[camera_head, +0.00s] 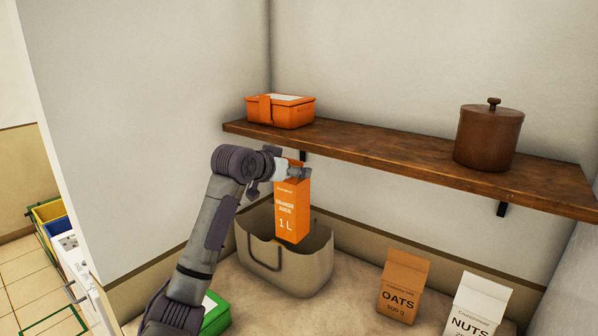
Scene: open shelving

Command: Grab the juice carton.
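The juice carton (291,212) is orange, marked "1 L", and stands upright in the air. My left gripper (291,173) is at the carton's top and appears shut on it; the arm comes up from the lower left. The fingers partly cover the carton's top. The carton's lower end overlaps the opening of a beige bag (285,275); I cannot tell whether it is inside the rim or above it. My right gripper is not in view.
A wooden shelf (390,153) above holds an orange box (280,112) and a brown lidded pot (488,138). An oats package (402,285) and a nuts package (478,306) stand at lower right. A green item (216,316) is beside my arm.

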